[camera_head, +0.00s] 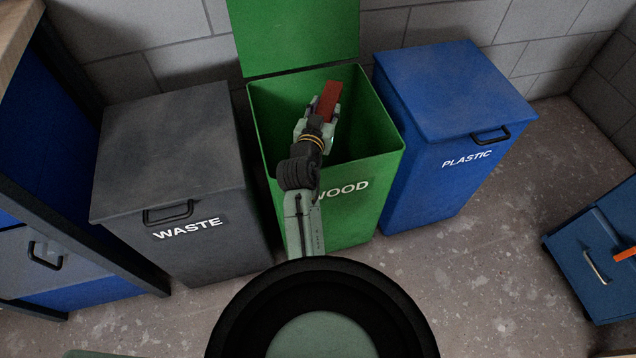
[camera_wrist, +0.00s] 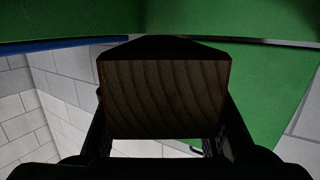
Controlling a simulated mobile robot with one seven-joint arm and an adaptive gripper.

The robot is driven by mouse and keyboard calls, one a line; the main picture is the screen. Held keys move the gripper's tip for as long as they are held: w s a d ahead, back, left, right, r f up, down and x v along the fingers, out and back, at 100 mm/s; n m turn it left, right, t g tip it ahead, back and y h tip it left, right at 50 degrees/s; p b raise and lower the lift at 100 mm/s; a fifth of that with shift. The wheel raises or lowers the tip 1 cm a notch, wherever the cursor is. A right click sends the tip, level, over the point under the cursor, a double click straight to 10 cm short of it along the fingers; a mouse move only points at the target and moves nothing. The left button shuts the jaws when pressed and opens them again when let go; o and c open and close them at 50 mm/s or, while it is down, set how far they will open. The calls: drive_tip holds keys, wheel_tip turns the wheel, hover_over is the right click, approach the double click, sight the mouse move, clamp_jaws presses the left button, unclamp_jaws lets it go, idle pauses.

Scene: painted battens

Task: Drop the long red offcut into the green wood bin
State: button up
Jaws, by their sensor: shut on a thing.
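The long red offcut (camera_head: 329,100) is in my gripper (camera_head: 322,112), over the open mouth of the green wood bin (camera_head: 375,187). My gripper is shut on it. In the wrist view the offcut's bare wood end (camera_wrist: 165,98) faces the camera between the two dark fingers, with thin red edges. The bin's green lid (camera_head: 295,35) stands open at the back. My arm reaches over the bin's front and covers part of the WOOD label. The inside of the bin is dark, and its floor cannot be made out.
A closed grey waste bin (camera_head: 165,160) stands to the left and a closed blue plastic bin (camera_head: 455,95) to the right, both close to the wood bin. The floor before the plastic bin is clear.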

drive_tip(key=shift+f, duration=0.4)
drive_tip(key=o, duration=1.3)
wheel_tip(320, 180, up, 10)
drive_tip(key=shift+r, duration=0.1)
